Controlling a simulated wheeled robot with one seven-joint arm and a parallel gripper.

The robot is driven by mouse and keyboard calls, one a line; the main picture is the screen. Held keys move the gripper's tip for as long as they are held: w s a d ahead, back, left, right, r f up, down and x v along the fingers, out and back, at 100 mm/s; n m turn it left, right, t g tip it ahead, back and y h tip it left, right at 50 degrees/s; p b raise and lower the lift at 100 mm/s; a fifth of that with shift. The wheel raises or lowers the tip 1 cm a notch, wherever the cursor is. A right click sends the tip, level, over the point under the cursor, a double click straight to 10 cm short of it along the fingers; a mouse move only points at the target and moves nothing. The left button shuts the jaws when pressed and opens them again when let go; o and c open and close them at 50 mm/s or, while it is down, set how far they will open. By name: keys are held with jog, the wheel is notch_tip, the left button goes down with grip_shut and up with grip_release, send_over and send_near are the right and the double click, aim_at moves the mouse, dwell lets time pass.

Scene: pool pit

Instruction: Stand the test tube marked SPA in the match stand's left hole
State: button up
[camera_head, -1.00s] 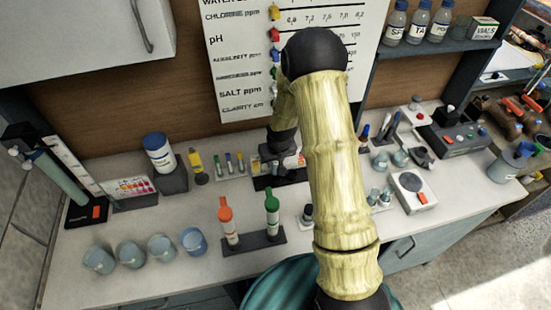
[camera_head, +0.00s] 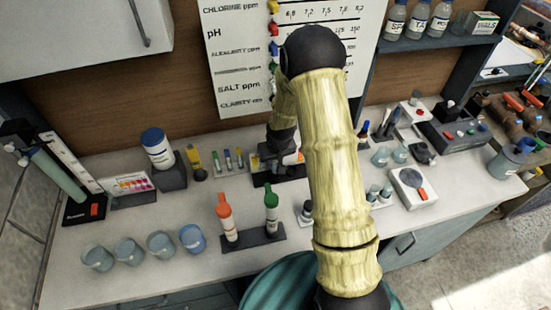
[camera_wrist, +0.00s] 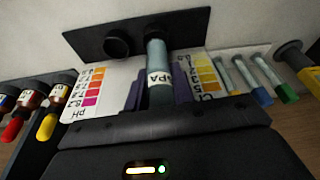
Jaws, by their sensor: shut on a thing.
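In the wrist view the test tube marked SPA (camera_wrist: 159,58) is between the dark purple fingers of my gripper (camera_wrist: 160,84), which is shut on it. Its label faces the camera. The match stand (camera_wrist: 187,26) is a black piece with pH and Cl colour scales beside the tube. One ring-shaped hole (camera_wrist: 117,43) is empty, left of the tube in this picture. The tube's far end meets the stand near the other hole position; I cannot tell how deep it sits. In the head view the match stand (camera_head: 262,181) is partly hidden by my arm.
Several small colour-capped tubes (camera_head: 228,160) stand just left of the match stand. An orange-capped bottle (camera_head: 226,215) and a green-capped bottle (camera_head: 271,212) stand in front. Several cups (camera_head: 160,244) are at front left. A round-lidded device (camera_head: 412,184) is right of my arm.

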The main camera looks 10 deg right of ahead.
jog(key=shift+s+b+x, duration=0.2)
jog(key=shift+b+x, duration=0.65)
jog(key=shift+x, duration=0.3)
jog(key=shift+s, duration=0.15)
jog(key=o, duration=1)
jog(key=shift+o, duration=0.2)
jog(key=shift+r, duration=0.1)
jog(key=shift+r+p, duration=1.65)
jog(key=shift+r, duration=0.75)
jog(key=shift+r+p, duration=0.6)
jog(key=shift+r, duration=0.35)
